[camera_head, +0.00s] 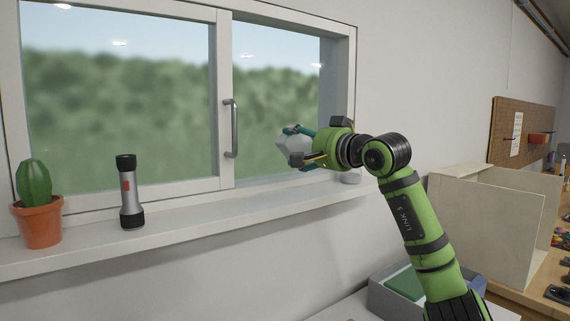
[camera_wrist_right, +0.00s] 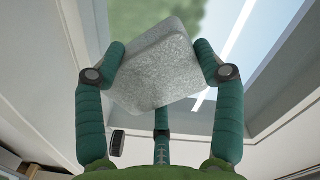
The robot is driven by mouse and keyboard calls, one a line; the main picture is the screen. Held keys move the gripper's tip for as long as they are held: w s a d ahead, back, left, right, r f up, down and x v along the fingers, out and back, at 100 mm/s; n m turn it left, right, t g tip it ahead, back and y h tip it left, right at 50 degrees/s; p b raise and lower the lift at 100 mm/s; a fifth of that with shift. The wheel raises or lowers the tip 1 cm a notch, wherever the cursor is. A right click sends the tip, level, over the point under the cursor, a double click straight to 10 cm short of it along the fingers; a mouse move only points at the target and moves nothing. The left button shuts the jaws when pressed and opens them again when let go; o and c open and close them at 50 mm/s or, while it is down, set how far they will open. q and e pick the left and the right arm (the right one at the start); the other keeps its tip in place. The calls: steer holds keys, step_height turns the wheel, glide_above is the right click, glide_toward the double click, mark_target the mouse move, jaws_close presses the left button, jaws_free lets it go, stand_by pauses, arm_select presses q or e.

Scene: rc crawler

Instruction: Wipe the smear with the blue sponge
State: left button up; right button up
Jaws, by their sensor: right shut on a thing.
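My right gripper (camera_head: 295,146) is raised in front of the right window pane, above the sill. Its teal fingers are shut on a pale grey, speckled block (camera_head: 288,147). In the right wrist view the block (camera_wrist_right: 160,68) sits tilted between the two side fingers (camera_wrist_right: 162,72), with a third finger below it. The block looks grey, not blue. I see no blue sponge. I cannot make out a smear on the window (camera_head: 275,100); the block and gripper hide part of the right pane. I cannot tell whether the block touches the glass. My left gripper is not in view.
A potted cactus (camera_head: 38,210) and a flashlight (camera_head: 129,192) stand on the sill (camera_head: 190,226) at left. A window handle (camera_head: 232,128) projects left of the gripper. A grey bin (camera_head: 378,294) with a green item (camera_head: 406,283) and a pale open box (camera_head: 490,225) are at lower right.

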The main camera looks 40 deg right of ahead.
steer(key=shift+d+r, duration=0.15)
steer(key=shift+r, duration=0.2)
steer(key=shift+s+r, duration=0.2)
steer(key=shift+w+d+r+p, duration=0.1)
steer(key=shift+w+r+p, duration=0.05)
steer(key=shift+w+p, duration=1.35)
steer(key=shift+w, duration=0.35)
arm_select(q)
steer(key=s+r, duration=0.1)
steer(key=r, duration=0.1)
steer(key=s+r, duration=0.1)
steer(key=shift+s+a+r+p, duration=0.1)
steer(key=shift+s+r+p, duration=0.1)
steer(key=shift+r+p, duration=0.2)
arm_select(e)
steer(key=shift+w+d+f, duration=0.15)
steer(key=shift+w+f, duration=0.05)
steer(key=shift+w, duration=0.65)
arm_select(q)
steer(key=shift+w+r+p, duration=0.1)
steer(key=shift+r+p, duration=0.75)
steer(key=shift+p, duration=0.05)
arm_select(e)
steer(key=shift+w+d, duration=0.1)
steer(key=shift+w, duration=0.8)
